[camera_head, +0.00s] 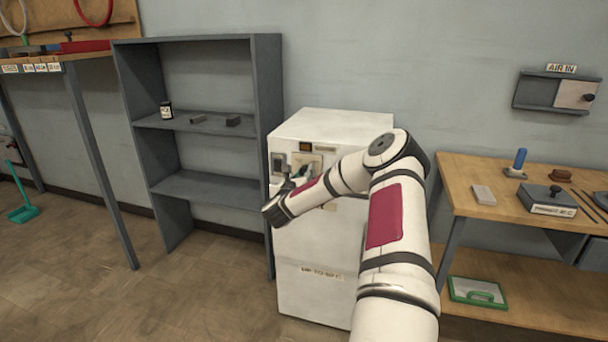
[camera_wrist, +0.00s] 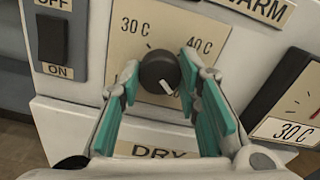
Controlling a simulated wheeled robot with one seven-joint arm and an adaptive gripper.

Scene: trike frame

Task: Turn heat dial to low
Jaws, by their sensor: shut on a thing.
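In the wrist view, a round black dial (camera_wrist: 158,71) with a white pointer mark sits on a beige plate (camera_wrist: 150,30). The plate reads 30 C at upper left and 40 C at upper right. A third marking at lower right is partly hidden by a finger. The white mark points down and to the right, toward that third marking. My gripper (camera_wrist: 159,75) is shut on the dial, with one teal finger on each side. In the head view my gripper (camera_head: 287,186) is at the front of the white cabinet (camera_head: 310,245), and the dial is hard to make out.
An OFF/ON rocker switch (camera_wrist: 52,42) is left of the dial. A gauge with a 30 C label (camera_wrist: 288,131) is at right, and a DRY label (camera_wrist: 155,151) is below. A grey shelf (camera_head: 205,185) stands left of the cabinet, a wooden workbench (camera_head: 460,180) right.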

